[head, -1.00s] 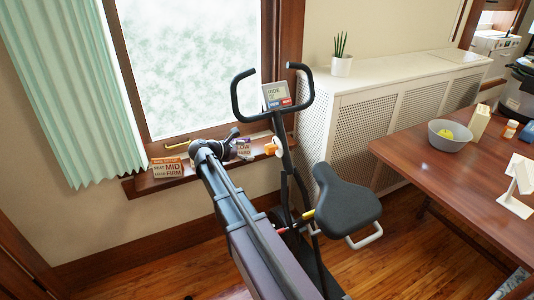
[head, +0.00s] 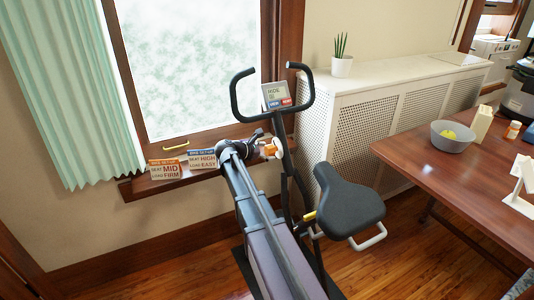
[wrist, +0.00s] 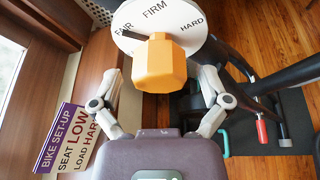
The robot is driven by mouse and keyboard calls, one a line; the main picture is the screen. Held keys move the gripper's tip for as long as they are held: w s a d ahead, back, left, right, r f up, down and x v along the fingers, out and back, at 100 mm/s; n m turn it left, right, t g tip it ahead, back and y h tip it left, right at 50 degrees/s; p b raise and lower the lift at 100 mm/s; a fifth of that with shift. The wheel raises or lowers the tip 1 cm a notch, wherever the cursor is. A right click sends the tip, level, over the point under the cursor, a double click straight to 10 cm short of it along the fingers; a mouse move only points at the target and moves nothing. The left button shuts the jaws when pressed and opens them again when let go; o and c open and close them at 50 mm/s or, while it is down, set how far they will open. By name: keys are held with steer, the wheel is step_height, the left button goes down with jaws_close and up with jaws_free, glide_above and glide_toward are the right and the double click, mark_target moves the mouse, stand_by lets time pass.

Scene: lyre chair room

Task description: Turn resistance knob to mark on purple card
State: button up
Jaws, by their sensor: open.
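The orange faceted resistance knob (wrist: 158,62) sits in front of a white dial (wrist: 187,22) reading "FAIR", "FIRM" and "HARD". My gripper (wrist: 160,85) is open, one finger either side of the knob's near end, with gaps and no clear contact. The purple card (wrist: 65,145) at lower left reads "SEAT LOW, LOAD HARD". In the head view the knob (head: 271,149) is on the bike post, just right of my gripper (head: 258,141). The purple card is hidden there.
An orange card (head: 165,169) "MID, FIRM" and a blue card (head: 202,160) "HIGH, EASY" stand on the windowsill. The bike's handlebar (head: 236,100) rises above the knob and its seat (head: 347,200) is at right. A table (head: 440,170) stands further right.

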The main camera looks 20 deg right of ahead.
steer(key=shift+c, duration=0.2)
steer(key=c, duration=1.1)
steer(key=shift+s+m, duration=0.1)
steer(key=shift+m, duration=0.2)
steer(key=m+t+b, duration=0.2)
steer(key=m, duration=0.1)
steer(key=shift+f+h, duration=0.15)
steer(key=shift+h, duration=0.25)
steer(key=m+t+b, duration=0.1)
steer(key=m+b, duration=0.1)
steer(key=m+t+h+b, duration=0.1)
steer(key=m+b, duration=0.1)
steer(key=m, duration=0.1)
steer(key=shift+t, duration=0.4)
steer(key=m+h+b, duration=0.1)
steer(key=m+b, duration=0.1)
steer(key=m, duration=0.1)
steer(key=m+h+b, duration=0.1)
steer(key=m, duration=0.2)
steer(key=shift+h+b, duration=0.35)
steer(key=shift+h, duration=0.05)
steer(key=m+h+b, duration=0.1)
steer(key=m, duration=0.2)
steer(key=m+g+h+b, duration=0.1)
steer(key=m, duration=0.3)
steer(key=shift+r, duration=0.2)
